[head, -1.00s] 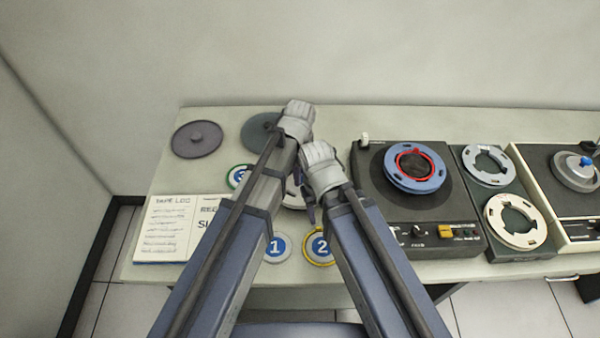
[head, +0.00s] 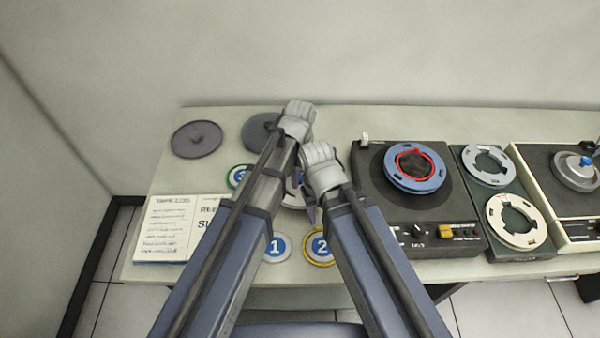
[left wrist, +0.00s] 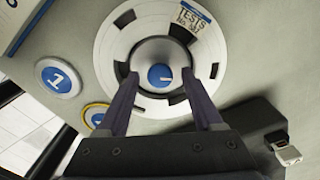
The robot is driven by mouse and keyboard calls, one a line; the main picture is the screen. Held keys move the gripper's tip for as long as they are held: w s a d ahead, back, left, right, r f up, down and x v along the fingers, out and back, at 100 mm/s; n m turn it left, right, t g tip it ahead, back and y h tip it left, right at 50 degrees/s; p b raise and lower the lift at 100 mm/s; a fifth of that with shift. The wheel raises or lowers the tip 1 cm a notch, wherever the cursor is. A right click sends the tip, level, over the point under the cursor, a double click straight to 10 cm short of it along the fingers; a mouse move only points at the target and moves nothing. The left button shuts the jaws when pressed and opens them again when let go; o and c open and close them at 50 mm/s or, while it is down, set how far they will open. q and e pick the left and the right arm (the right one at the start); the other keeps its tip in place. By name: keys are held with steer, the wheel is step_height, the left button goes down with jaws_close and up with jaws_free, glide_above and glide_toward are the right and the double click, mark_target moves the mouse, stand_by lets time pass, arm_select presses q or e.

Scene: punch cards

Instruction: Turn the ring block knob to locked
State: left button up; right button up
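The knob (left wrist: 161,55) is a silver dome with a blue centre and a white pointer line, in the middle of a white reel (left wrist: 108,50) labelled "TESTS". In the left wrist view the pointer line points right. My left gripper (left wrist: 160,80) has its two dark fingers on opposite sides of the knob, seemingly against it. In the head view my arms hide the knob and most of the reel. My right arm (head: 362,245) reaches in from the lower right, and its fingers cannot be made out clearly.
Round plates marked 1 (head: 275,247) and 2 (head: 319,247) lie in front of the reel. A tape deck (head: 368,200) with a blue ring stands close on the right. A tape log (head: 165,228) and a grey disc (head: 196,139) lie on the left.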

mark_target(300, 176)
arm_select(q)
steer(key=shift+r, duration=0.15)
arm_select(e)
steer(key=shift+r, duration=0.1)
arm_select(q)
step_height(300, 176, up, 8)
steer(key=p, duration=0.8)
steer(key=shift+f, duration=0.2)
arm_select(e)
step_height(300, 176, up, 8)
steer(key=shift+f, duration=0.2)
arm_select(q)
steer(key=shift+s+a+n, duration=0.15)
steer(key=shift+a+n, duration=0.25)
steer(key=s+a+n, duration=0.4)
steer(key=a+n, duration=0.4)
steer(key=n, duration=0.3)
steer(key=s+a+n, duration=0.4)
steer(key=a+n, duration=0.5)
steer(key=n, duration=0.3)
steer(key=s+d+m+y, duration=0.1)
steer(key=s+d+m, duration=0.3)
steer(key=d, duration=0.7)
steer(key=shift+s+d, duration=0.2)
steer(key=shift+s, duration=0.45)
